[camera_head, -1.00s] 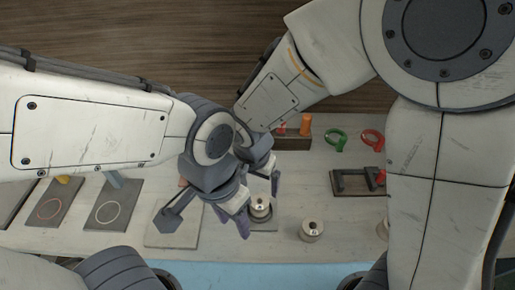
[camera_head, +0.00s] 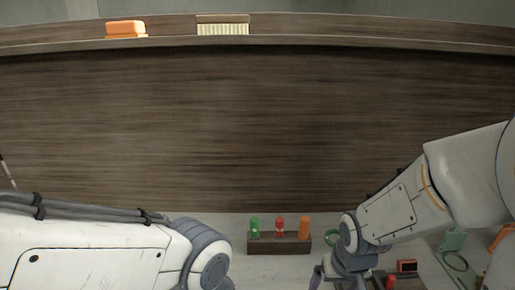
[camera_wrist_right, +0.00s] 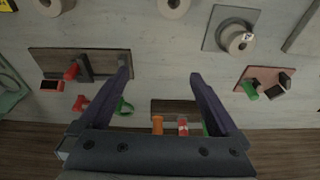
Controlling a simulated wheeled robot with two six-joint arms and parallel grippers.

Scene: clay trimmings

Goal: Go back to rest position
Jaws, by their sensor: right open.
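My right gripper (camera_wrist_right: 160,72) is open in the right wrist view, with nothing between its two dark fingers. It hangs above the pale worktop (camera_wrist_right: 150,35). In the head view the right arm comes in from the right, and its gripper is partly cut off by the bottom edge. My left arm shows at the lower left of the head view, but its gripper is outside the picture.
A wooden rack (camera_head: 279,243) holds green, red and orange capped items. An orange block (camera_head: 126,29) and a brush (camera_head: 222,26) sit on the high back shelf. A grey tile (camera_wrist_right: 218,25) carries a pale round piece.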

